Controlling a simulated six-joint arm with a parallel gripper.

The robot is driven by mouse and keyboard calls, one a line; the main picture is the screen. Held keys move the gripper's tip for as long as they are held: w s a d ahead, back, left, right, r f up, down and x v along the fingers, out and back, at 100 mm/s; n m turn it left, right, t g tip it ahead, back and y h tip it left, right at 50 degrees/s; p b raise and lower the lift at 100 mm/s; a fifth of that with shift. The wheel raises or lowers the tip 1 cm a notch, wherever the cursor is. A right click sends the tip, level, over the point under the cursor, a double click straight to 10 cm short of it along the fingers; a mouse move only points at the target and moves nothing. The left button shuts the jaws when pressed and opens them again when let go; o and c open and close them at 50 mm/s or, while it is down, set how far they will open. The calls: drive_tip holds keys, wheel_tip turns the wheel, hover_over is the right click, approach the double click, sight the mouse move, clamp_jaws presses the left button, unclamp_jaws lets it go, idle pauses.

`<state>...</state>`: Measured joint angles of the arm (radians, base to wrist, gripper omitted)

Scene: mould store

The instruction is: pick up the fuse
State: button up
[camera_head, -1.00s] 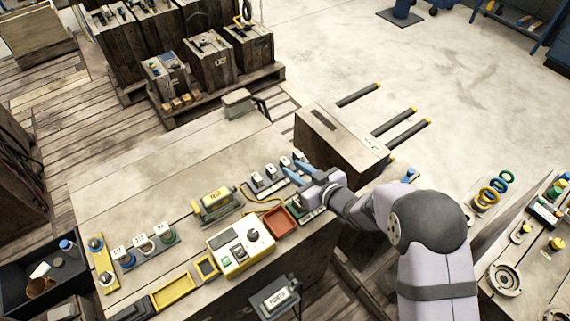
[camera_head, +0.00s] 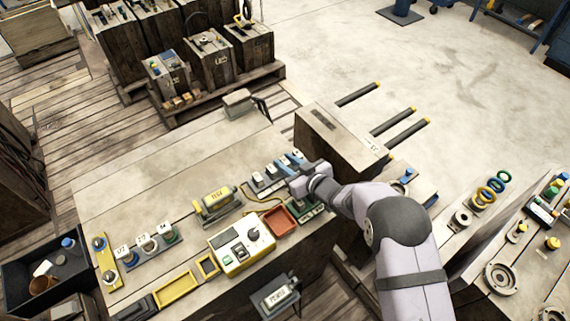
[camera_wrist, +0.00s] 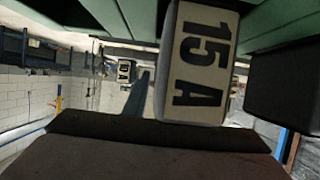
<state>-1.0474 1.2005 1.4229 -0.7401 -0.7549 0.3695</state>
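A pale fuse block marked "15 A" (camera_wrist: 197,62) fills the upper middle of the wrist view, very close to the camera. In the head view, several small white-topped fuses (camera_head: 259,178) stand in a dark row on the bench, left of my gripper. The fingers partly hide what is there. I cannot tell whether they touch or enclose the fuse, nor how wide they stand.
A red-brown tray (camera_head: 281,218) and a white control box (camera_head: 241,249) sit nearby. A yellow-ended device (camera_head: 216,200) stands left of the fuse row. A tall wooden block (camera_head: 340,140) rises close to the right. The bench's back left surface is clear.

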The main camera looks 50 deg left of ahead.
clamp_jaws()
